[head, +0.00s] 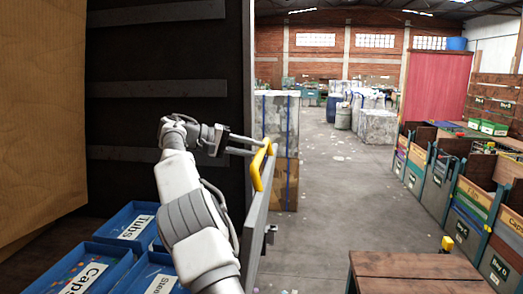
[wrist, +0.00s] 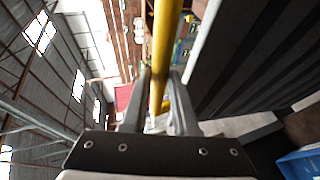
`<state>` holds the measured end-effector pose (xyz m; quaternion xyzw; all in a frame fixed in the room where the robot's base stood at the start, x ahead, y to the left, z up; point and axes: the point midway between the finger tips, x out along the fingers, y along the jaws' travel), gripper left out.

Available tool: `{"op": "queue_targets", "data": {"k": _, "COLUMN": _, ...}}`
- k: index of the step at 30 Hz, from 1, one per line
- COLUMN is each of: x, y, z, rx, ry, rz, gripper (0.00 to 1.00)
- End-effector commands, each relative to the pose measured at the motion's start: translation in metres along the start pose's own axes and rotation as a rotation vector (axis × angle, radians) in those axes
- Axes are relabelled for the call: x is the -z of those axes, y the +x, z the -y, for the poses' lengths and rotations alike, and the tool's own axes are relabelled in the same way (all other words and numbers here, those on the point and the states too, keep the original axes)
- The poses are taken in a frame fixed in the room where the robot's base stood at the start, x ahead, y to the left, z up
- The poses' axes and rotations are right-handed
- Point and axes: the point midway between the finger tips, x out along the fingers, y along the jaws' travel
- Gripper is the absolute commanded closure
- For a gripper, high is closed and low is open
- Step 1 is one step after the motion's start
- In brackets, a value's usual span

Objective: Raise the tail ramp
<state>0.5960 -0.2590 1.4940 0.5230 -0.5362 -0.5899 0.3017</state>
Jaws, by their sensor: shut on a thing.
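The tail ramp (head: 256,222) shows in the head view as a narrow grey panel, seen nearly edge-on, beside the dark truck wall. A yellow handle (head: 259,168) sits at its upper end. My gripper (head: 256,146) reaches from the left and is shut on this handle. In the wrist view the yellow handle (wrist: 165,45) runs between the two fingers of my gripper (wrist: 161,90). My forearm hides part of the near side, and the ramp's lower end is hard to make out.
Blue labelled crates (head: 122,222) stand low at left, beside my arm. A brown board (head: 40,110) stands at far left. A wooden table (head: 415,268) is at front right, with a row of sorting bays (head: 437,190) behind it. The concrete floor (head: 335,195) between is mostly clear.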

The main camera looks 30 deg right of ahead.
Motion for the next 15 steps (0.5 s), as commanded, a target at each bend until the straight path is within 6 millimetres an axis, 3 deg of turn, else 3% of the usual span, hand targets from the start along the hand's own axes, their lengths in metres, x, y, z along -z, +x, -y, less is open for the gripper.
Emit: {"op": "queue_targets", "data": {"k": 15, "x": 0.0019, "y": -0.0045, "z": 0.0015, "rx": -0.01, "ry": -0.004, "rz": 0.001, "gripper": 1.0}}
